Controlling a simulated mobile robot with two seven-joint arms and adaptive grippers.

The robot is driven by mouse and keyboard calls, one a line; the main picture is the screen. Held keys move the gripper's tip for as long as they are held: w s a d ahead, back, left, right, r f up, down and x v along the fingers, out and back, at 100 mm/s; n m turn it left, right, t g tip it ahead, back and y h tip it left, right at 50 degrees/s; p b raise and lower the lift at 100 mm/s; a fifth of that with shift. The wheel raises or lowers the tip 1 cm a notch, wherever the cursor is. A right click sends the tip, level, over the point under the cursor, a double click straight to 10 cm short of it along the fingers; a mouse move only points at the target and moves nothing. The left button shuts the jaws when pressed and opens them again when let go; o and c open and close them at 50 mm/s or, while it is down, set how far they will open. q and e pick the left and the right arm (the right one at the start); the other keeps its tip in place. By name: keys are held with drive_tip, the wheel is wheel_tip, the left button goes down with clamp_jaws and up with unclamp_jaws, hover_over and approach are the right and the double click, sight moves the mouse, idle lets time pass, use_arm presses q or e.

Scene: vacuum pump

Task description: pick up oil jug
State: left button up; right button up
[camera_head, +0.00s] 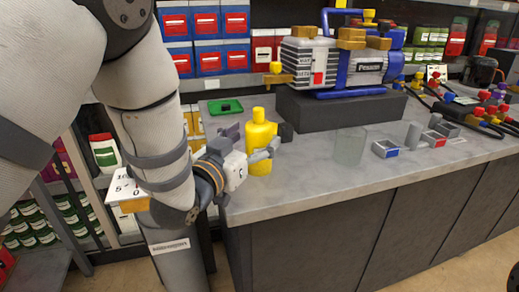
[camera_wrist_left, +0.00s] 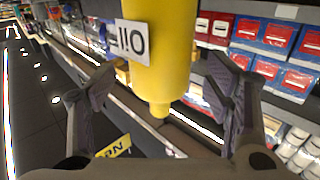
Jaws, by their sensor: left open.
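The yellow oil jug (camera_head: 259,142) stands upright near the left end of the grey counter in the head view. In the left wrist view the jug (camera_wrist_left: 158,60) appears upside down, its white label reading OIL. My left gripper (camera_head: 249,143) is at the near left side of the jug, with its fingers spread about it. In the left wrist view the open fingers of the gripper (camera_wrist_left: 165,72) lie to either side of the jug, with visible gaps. Whether a finger touches it cannot be told. My right gripper is not in view.
A blue and grey vacuum pump (camera_head: 345,65) sits on a dark block (camera_head: 340,107) behind the jug. A green tray (camera_head: 225,107) lies at the back left of the counter. A clear glass container (camera_head: 350,146) stands to the right. Shelves with red and blue boxes (camera_head: 206,22) line the back.

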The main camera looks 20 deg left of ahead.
use_arm(q)
drive_tip(key=w, duration=0.3)
drive_tip(key=shift+d+f, duration=0.15)
drive_tip(key=shift+d, duration=0.15)
drive_tip(key=shift+s, duration=0.1)
drive_tip(key=c, duration=1.5)
clamp_jaws()
drive_tip(key=shift+r, duration=0.2)
